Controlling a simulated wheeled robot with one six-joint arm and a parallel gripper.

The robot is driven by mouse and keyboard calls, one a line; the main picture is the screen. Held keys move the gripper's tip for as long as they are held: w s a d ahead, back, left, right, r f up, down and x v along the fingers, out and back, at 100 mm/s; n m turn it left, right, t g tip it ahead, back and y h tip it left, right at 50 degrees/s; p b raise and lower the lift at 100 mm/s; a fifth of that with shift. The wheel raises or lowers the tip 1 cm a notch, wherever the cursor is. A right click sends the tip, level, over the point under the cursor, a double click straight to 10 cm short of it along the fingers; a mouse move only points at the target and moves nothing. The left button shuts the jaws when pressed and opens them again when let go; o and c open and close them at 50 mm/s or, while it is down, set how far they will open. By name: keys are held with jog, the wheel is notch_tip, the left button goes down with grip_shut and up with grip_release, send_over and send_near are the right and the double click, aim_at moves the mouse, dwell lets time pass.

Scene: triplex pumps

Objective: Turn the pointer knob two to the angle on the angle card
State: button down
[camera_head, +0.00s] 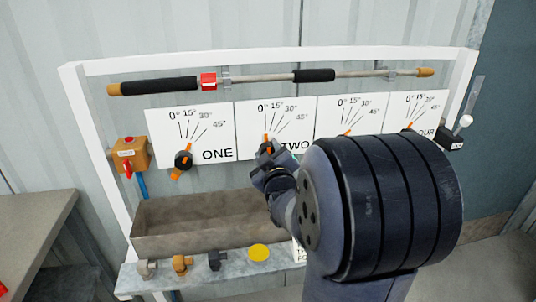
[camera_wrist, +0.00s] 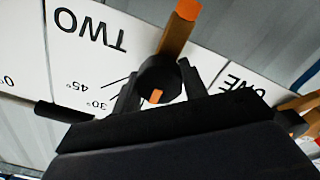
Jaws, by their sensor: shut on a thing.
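Pointer knob two (camera_wrist: 158,75) is black and round, with an orange bar (camera_wrist: 178,28) sticking out toward the top of the wrist view and a small orange piece on its opposite side. My gripper (camera_wrist: 159,88) is shut on this knob, one dark finger on each side. In the head view my gripper (camera_head: 268,166) hides most of the knob; a bit of orange (camera_head: 267,141) shows below the 0° line. Panel TWO (camera_head: 248,117) has 0°, 15°, 30° and 45° lines. A white card with lettering (camera_head: 300,252) is mostly hidden behind my arm and unreadable.
Knob one (camera_head: 183,160) is to the left; two more panels and their knobs are to the right, partly behind my arm. A metal rod with black sleeves (camera_head: 270,79) runs above. A brown trough (camera_head: 198,223) and a shelf with small fittings (camera_head: 181,264) are below.

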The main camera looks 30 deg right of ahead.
jog(key=shift+f, duration=0.15)
jog(key=c, duration=0.8)
grip_release()
jog(key=b+v, duration=0.1)
jog(key=v, duration=1)
jog(key=shift+w, duration=0.1)
jog(key=shift+p+x, duration=0.5)
jog(key=shift+x, duration=4.9)
